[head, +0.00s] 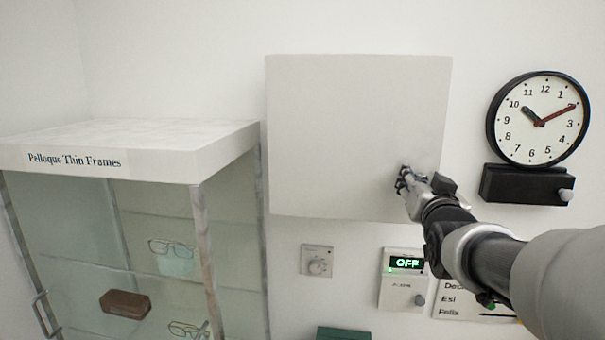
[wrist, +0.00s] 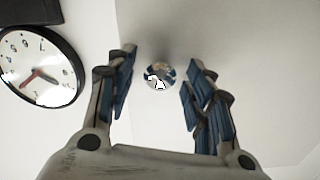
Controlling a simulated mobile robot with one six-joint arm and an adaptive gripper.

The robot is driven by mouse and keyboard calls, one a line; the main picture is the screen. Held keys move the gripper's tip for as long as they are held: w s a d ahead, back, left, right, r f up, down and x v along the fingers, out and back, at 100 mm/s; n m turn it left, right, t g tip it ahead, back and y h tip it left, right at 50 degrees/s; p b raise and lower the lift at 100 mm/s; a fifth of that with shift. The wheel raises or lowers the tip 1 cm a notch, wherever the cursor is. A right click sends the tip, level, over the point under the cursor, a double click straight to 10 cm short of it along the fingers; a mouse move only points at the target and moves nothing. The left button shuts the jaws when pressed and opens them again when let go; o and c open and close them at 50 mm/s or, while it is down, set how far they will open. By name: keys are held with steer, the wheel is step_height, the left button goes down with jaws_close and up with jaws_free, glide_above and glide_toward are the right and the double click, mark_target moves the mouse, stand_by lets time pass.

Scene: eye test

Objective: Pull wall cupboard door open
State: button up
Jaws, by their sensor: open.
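The wall cupboard door (head: 345,125) is a plain white panel on the wall, and it looks shut. Its surface also fills much of the wrist view (wrist: 235,45). A small round shiny knob (wrist: 160,77) shows on the door in the wrist view, between my finger lines and apart from both fingers. My gripper (head: 402,180) is at the lower right part of the door and hides the knob in the head view. In the wrist view my gripper (wrist: 160,84) is open, with a finger on each side of the knob.
A black clock (head: 540,118) hangs to the right, above a black box (head: 525,184) with a knob. A glass display case (head: 190,160) with glasses stands left, close to the cupboard. Below are a dial plate (head: 317,261) and a panel reading OFF (head: 403,285).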

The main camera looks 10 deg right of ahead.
steer(key=shift+c, duration=0.6)
jaws_close()
